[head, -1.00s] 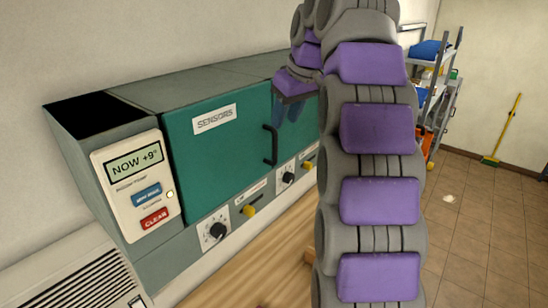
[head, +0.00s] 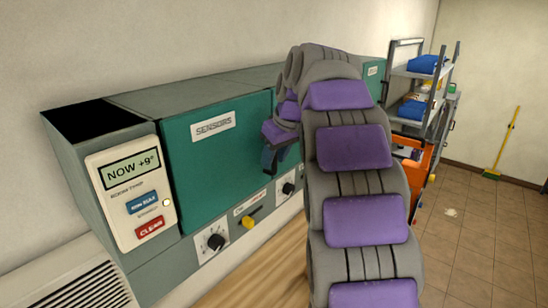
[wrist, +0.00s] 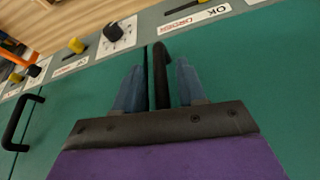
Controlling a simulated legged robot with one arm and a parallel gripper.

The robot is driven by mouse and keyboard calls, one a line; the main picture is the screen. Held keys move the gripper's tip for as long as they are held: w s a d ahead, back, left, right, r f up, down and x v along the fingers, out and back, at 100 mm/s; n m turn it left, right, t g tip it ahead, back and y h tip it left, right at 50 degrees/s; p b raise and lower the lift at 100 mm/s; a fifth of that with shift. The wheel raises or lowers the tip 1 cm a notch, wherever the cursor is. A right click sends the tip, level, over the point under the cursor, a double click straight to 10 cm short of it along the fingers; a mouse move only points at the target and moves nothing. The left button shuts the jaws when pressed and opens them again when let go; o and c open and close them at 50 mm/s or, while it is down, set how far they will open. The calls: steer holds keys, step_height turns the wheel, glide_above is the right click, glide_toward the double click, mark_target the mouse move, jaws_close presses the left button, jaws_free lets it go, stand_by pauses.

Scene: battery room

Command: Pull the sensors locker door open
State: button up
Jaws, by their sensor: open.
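The sensors locker door (head: 215,165) is a green panel labelled SENSORS and sits shut in the grey cabinet. In the wrist view the same door (wrist: 250,80) fills the right side, seen upside down. Its black bar handle (wrist: 160,72) stands between the two blue fingers of my gripper (wrist: 157,88), close to the door's seam. My gripper is open, with a finger on each side of the handle. I cannot tell whether either finger touches it. In the head view my gripper (head: 279,156) covers the handle.
A control panel (head: 132,195) reading NOW +9° is left of the door. Knobs (head: 215,242) and yellow levers (head: 250,221) line the strip below. Another black handle (wrist: 18,122) is on the neighbouring door. A shelf cart (head: 420,75) and broom (head: 508,140) stand right, near open floor.

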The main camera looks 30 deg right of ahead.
steer(key=shift+w+f, duration=0.15)
steer(key=shift+f, duration=0.25)
steer(key=shift+a, duration=0.1)
jaws_close()
stand_by(0.3)
